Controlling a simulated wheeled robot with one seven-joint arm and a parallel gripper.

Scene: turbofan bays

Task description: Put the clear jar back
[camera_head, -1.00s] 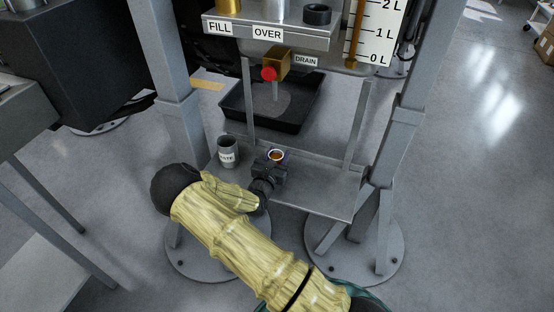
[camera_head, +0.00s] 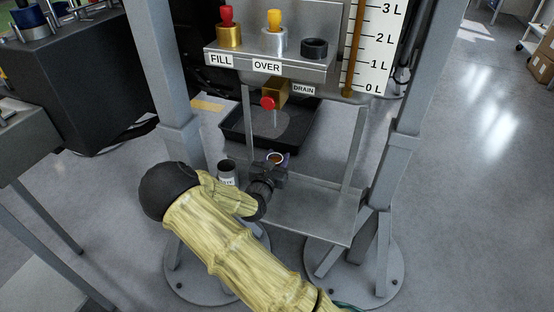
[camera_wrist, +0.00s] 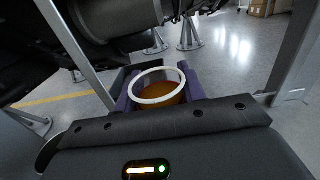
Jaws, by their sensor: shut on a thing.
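The clear jar (camera_head: 276,158), round-mouthed with amber liquid inside, is held between the purple fingers of my gripper (camera_head: 275,161). In the wrist view the jar (camera_wrist: 158,87) is upright, its pale rim facing the camera, with a finger on either side. My gripper also shows there (camera_wrist: 160,92) and is shut on the jar. In the head view the jar appears over the back part of the grey lower shelf (camera_head: 308,212), below the brass drain valve. The gripper body hides most of its side, and whether its base touches anything is hidden.
A grey WASTE cup (camera_head: 227,170) stands left of my gripper, partly covered by my arm. The brass drain valve (camera_head: 276,92) with its red knob is above, with a black tray (camera_head: 302,118) behind. Posts flank the shelf, whose right part is bare.

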